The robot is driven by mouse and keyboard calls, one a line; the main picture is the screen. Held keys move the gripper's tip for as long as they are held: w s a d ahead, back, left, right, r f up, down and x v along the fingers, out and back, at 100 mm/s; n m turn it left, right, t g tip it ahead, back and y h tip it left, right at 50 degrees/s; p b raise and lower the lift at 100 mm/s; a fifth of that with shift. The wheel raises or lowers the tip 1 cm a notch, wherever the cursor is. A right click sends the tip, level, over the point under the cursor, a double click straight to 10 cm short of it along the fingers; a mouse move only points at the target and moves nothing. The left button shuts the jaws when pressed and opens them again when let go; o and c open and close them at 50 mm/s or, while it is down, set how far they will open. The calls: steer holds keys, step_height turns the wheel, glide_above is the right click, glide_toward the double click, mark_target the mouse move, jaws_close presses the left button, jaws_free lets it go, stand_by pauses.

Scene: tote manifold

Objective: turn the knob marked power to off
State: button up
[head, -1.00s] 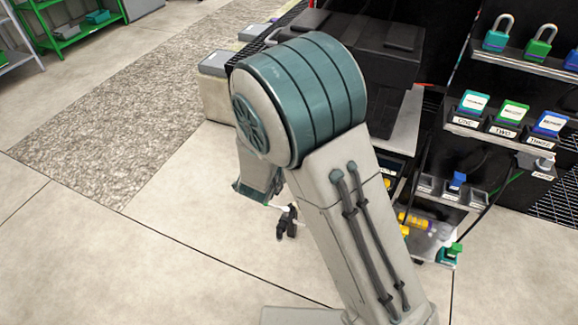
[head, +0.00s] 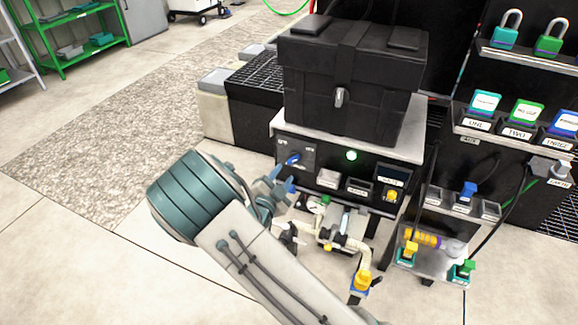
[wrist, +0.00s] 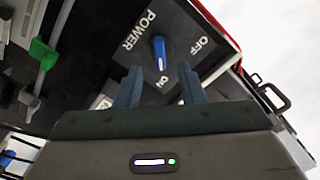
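The blue power knob (head: 292,158) is on the black front panel (head: 318,172) below the black case. In the wrist view the knob (wrist: 160,53) stands beside the word POWER, with OFF at upper right and ON below. Its white mark points down toward ON. My gripper (head: 282,179) is in front of the panel, just below and left of the knob. In the wrist view my gripper (wrist: 159,73) is open and empty. Its two fingertips lie on either side of the line to the knob and appear short of it; contact cannot be told.
A lit green lamp (head: 351,155) is on the same panel. The black case (head: 350,85) stands above it. Pipes and valves with a yellow handle (head: 362,280) are below. A rack with padlocks (head: 505,35) is at right. Open floor (head: 90,250) lies at left.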

mark_target(291, 162)
steer(key=x, duration=0.5)
steer(key=shift+w+d, duration=0.15)
steer(key=shift+w, duration=0.15)
jaws_close()
